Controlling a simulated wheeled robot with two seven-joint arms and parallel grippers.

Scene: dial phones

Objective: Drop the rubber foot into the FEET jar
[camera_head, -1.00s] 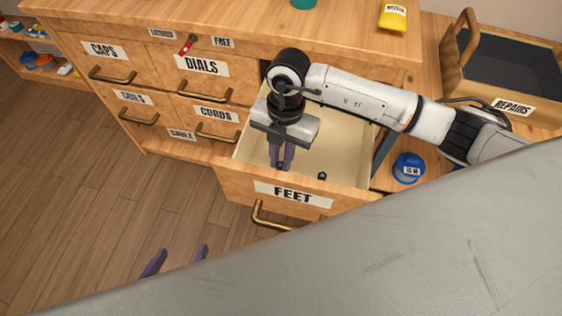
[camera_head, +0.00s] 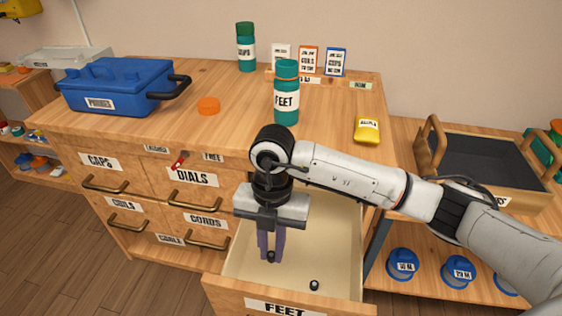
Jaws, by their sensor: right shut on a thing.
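My right gripper (camera_head: 271,252) points down into the open FEET drawer (camera_head: 340,225). Its purple fingers are shut on a small black rubber foot (camera_head: 271,257), low inside the drawer. Another small black foot (camera_head: 314,285) lies on the drawer floor to the right, apart from the fingers. The teal FEET jar (camera_head: 286,103) stands upright on the cabinet top, behind and above the gripper. I cannot tell whether its top is open. My left gripper is out of view.
An orange disc (camera_head: 208,105) lies left of the jar. A blue PHONES case (camera_head: 120,85), a CAPS jar (camera_head: 246,50), small boxes (camera_head: 308,60) and a yellow packet (camera_head: 367,130) are also on the cabinet top. A dark-lined tray (camera_head: 485,165) stands at right.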

